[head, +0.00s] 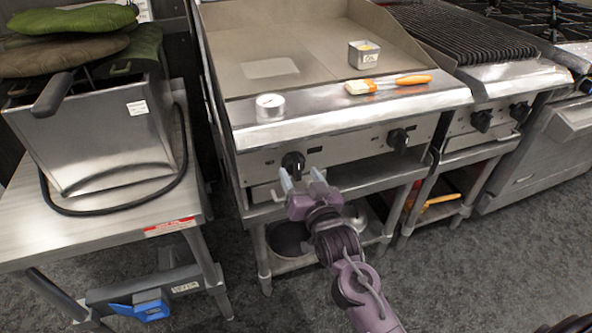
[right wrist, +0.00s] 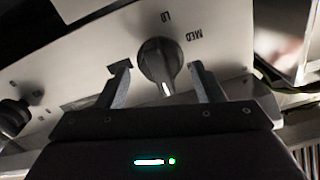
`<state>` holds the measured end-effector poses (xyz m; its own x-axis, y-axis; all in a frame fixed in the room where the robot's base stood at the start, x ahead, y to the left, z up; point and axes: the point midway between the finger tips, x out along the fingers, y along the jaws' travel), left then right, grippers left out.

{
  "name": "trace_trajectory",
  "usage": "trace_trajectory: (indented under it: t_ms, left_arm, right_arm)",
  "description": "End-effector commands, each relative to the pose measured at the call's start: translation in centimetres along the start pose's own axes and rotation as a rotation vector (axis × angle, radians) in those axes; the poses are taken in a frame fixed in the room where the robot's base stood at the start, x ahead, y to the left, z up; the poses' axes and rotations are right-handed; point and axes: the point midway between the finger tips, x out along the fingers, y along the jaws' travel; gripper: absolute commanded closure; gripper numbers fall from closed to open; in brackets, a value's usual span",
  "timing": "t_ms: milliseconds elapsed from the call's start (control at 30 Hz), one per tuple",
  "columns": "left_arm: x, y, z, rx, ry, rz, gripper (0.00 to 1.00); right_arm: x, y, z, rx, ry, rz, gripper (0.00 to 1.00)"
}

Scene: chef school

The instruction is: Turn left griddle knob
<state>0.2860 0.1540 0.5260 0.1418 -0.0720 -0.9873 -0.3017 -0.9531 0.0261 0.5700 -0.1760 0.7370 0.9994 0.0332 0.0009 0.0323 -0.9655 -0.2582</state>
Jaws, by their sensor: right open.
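The griddle (head: 330,135) stands in the middle of the head view, with two black knobs on its steel front panel. The left griddle knob (head: 293,163) is just beyond my right gripper (head: 300,180). In the right wrist view the knob (right wrist: 158,62) is black with a pale pointer mark, beside the printed words LO and MED. My right gripper (right wrist: 162,82) is open, with one finger on each side of the knob's lower part; I cannot tell whether either finger touches it. The right griddle knob (head: 398,139) is apart from the gripper. My left gripper is not in view.
A steel fryer (head: 95,140) stands on a table at left. A ribbed grill (head: 450,40) adjoins at right. The floor in front is clear.

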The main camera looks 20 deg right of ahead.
Motion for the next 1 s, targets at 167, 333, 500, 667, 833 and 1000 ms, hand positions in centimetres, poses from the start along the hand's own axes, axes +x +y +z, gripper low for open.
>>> trace_trajectory:
  t_ms: [167,333,500,667,833,1000]
  left_arm:
    - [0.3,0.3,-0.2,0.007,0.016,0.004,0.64]
    - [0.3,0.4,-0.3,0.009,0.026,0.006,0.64]
    - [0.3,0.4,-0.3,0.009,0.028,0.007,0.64]
    - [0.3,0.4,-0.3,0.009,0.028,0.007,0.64]
    - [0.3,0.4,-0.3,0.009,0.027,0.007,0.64]
    - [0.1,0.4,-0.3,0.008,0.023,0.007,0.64]
  right_arm:
    - [2.4,0.0,0.1,-0.001,0.000,-0.001,0.39]
    - [3.4,0.0,0.1,0.000,-0.002,-0.001,0.39]
    - [3.5,0.0,0.1,0.000,-0.002,-0.001,0.39]
    - [3.4,0.0,0.1,0.000,-0.002,-0.001,0.49]
    - [3.4,0.0,0.1,0.000,-0.002,-0.001,0.70]
    - [3.4,0.0,0.0,-0.009,-0.002,-0.001,0.70]
